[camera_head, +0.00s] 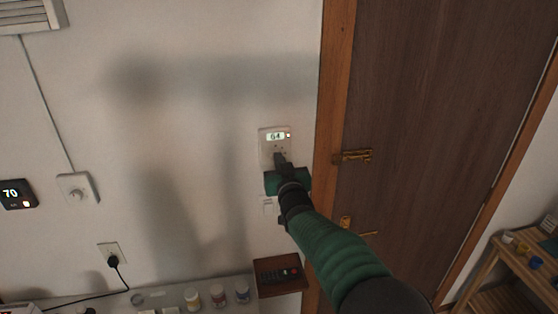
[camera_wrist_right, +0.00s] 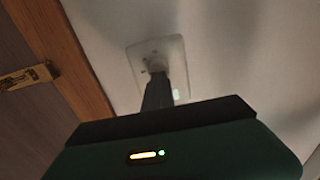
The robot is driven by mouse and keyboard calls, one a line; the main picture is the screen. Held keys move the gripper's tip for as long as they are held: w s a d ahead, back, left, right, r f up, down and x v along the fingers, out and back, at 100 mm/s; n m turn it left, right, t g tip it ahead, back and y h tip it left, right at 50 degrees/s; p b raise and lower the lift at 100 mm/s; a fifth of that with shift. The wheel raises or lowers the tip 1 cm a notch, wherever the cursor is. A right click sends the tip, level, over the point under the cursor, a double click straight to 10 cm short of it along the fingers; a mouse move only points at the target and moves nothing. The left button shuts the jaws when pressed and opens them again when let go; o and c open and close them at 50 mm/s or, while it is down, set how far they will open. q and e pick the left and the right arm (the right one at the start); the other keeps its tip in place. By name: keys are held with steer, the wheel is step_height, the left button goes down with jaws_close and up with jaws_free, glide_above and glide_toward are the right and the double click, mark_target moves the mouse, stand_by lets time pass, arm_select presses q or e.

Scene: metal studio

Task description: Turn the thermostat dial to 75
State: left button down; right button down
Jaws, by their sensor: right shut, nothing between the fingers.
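A white wall thermostat (camera_head: 275,135) beside the door frame has a small lit display that appears to read 64. My right gripper (camera_head: 280,158) is shut, with its fingertips at the lower part of this unit, in front of or touching it. In the right wrist view the pale plate (camera_wrist_right: 176,52) carries a small round knob (camera_wrist_right: 157,63). The shut fingers of my right gripper (camera_wrist_right: 157,82) reach up to the knob; contact is hard to judge. The fingers partly hide the knob. My left gripper is not in view.
A black display (camera_head: 17,194) reading 70 and a white dial plate (camera_head: 76,188) are on the wall at left. A brown door (camera_head: 430,120) with brass latch (camera_head: 353,156) stands right.

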steer(key=shift+d+r, duration=0.1)
steer(key=c, duration=1.8)
jaws_free()
steer(key=shift+w, duration=0.1)
steer(key=shift+o, duration=1.4)
steer(key=o, duration=0.4)
steer(key=shift+d+f+b, duration=0.1)
steer(key=shift+f+b, duration=0.7)
steer(key=shift+b, duration=0.1)
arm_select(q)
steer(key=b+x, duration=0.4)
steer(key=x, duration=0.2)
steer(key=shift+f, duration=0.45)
arm_select(e)
steer(key=shift+s+d+r, duration=0.1)
steer(key=shift+s+d, duration=0.4)
steer(key=shift+s, duration=2.45)
steer(key=shift+s+d+r, duration=0.1)
steer(key=shift+s+d, duration=0.45)
steer(key=shift+s, duration=2.35)
steer(key=shift+s+d+r, duration=0.1)
steer(key=shift+s+d, duration=0.4)
steer(key=shift+s, duration=2.45)
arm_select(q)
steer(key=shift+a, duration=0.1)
